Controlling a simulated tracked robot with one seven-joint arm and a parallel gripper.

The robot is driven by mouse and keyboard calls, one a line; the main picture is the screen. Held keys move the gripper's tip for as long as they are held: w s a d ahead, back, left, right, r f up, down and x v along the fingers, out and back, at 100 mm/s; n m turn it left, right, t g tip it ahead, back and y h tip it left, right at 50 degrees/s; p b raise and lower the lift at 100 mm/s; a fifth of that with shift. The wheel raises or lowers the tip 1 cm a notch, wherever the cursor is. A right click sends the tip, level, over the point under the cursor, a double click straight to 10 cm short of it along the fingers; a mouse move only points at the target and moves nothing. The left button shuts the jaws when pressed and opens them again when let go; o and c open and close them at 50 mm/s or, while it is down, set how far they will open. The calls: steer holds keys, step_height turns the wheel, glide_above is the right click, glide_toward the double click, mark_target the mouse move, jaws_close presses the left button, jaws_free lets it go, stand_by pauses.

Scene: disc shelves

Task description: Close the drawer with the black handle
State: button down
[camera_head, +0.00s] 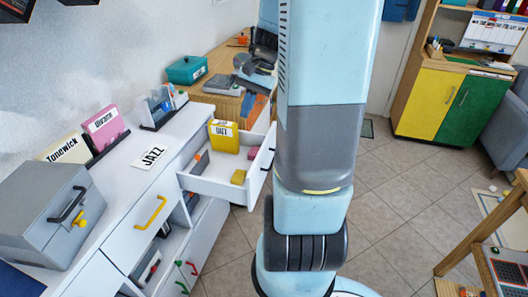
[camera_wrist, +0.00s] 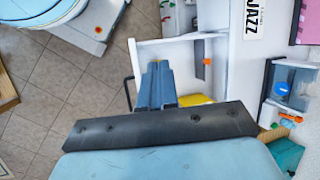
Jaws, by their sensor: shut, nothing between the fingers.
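The open white drawer (camera_head: 215,188) sticks out of the white cabinet in the head view. Its black handle (camera_head: 268,160) is on the front panel. The drawer holds a yellow box (camera_head: 223,136) and several small blocks. In the wrist view the drawer (camera_wrist: 172,52) lies ahead of the camera, its black handle (camera_wrist: 128,92) left of my fingers. My gripper (camera_wrist: 155,66) is shut and empty, and its fingers overlap the drawer's front end in that view. I cannot tell whether they touch it.
A yellow-handled drawer (camera_head: 149,212) is beside the open one, and a grey box (camera_head: 50,205) stands on the cabinet top. A wooden desk (camera_head: 226,62) with a teal box (camera_head: 187,70) stands beyond. Tiled floor (camera_head: 392,185) lies clear to the right.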

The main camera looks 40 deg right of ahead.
steer(key=s+d+f+m+t+y, duration=0.25)
steer(key=d+f+m+t, duration=0.45)
steer(key=d+f+m, duration=0.65)
steer(key=s+d+f+m+t+y, duration=0.2)
steer(key=d+f+m+t+y, duration=0.35)
steer(key=d+f, duration=0.95)
steer(key=w+a+f+t+h, duration=0.1)
steer(key=w+a+f+h, duration=0.1)
steer(key=w+a, duration=0.9)
steer(key=shift+a+f+t, duration=0.35)
steer(key=shift+a+f, duration=0.15)
steer(key=shift+f, duration=0.35)
